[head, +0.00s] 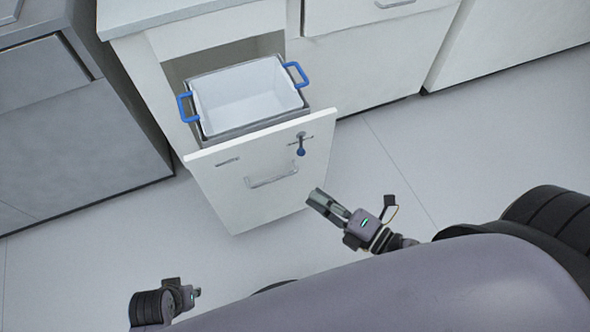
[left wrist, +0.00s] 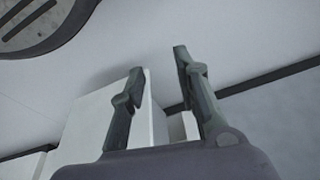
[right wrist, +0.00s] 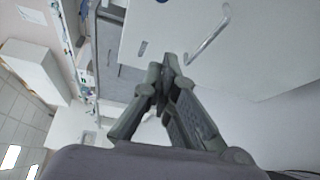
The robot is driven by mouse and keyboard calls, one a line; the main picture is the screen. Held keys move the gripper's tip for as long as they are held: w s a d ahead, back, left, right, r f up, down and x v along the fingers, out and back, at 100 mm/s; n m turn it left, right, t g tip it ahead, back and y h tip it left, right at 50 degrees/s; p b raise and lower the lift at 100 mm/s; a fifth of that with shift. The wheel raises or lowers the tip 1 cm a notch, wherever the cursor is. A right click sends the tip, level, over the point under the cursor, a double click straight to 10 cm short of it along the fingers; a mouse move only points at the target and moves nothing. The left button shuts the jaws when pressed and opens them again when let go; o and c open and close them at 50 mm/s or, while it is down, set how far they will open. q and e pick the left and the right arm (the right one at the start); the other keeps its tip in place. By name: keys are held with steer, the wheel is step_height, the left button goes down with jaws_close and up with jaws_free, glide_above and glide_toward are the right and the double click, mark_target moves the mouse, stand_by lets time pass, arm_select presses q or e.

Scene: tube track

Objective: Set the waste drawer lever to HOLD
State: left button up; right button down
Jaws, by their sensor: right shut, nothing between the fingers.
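The waste drawer (head: 230,195) is pulled open, with its white front facing my robot. Its lever (head: 301,151) has a blue knob and sits near the right of the front's upper part, knob hanging below the pivot on a thin crossbar. Any HOLD marking is too small to read. My right gripper (head: 314,196) is shut and empty, below and right of the lever, apart from it. In the right wrist view its fingertips (right wrist: 166,68) meet near the drawer front (right wrist: 262,55). My left gripper (left wrist: 160,62) is open and empty, low left in the head view (head: 197,293).
A bin (head: 245,95) with a white liner and blue handles stands in the drawer. A bar handle (head: 272,178) and a small slot (head: 227,161) are on the drawer front. A grey cabinet (head: 80,140) stands left. The floor (head: 370,165) to the right is clear.

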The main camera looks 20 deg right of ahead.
arm_select(q)
steer(key=shift+w+r, duration=0.15)
steer(key=shift+r, duration=0.25)
arm_select(e)
steer(key=shift+s+a+r+n+y, duration=0.15)
steer(key=shift+a+r+n+y, duration=0.2)
steer(key=shift+r+n, duration=0.25)
steer(key=r+x, duration=0.1)
steer(key=x, duration=0.9)
arm_select(q)
steer(key=shift+w+f, duration=0.1)
steer(key=shift+f, duration=0.35)
arm_select(e)
steer(key=d, duration=0.2)
steer(key=w+d, duration=0.1)
steer(key=d, duration=0.1)
steer(key=shift+f, duration=0.25)
arm_select(q)
steer(key=shift+s+f, duration=0.1)
steer(key=shift+s, duration=0.1)
arm_select(e)
steer(key=shift+s+d+g+y, duration=0.15)
steer(key=shift+g+y, duration=0.2)
steer(key=shift+g, duration=0.05)
arm_select(q)
steer(key=shift+s, duration=0.1)
arm_select(e)
steer(key=shift+d+n, duration=0.1)
steer(key=shift+n, duration=0.3)
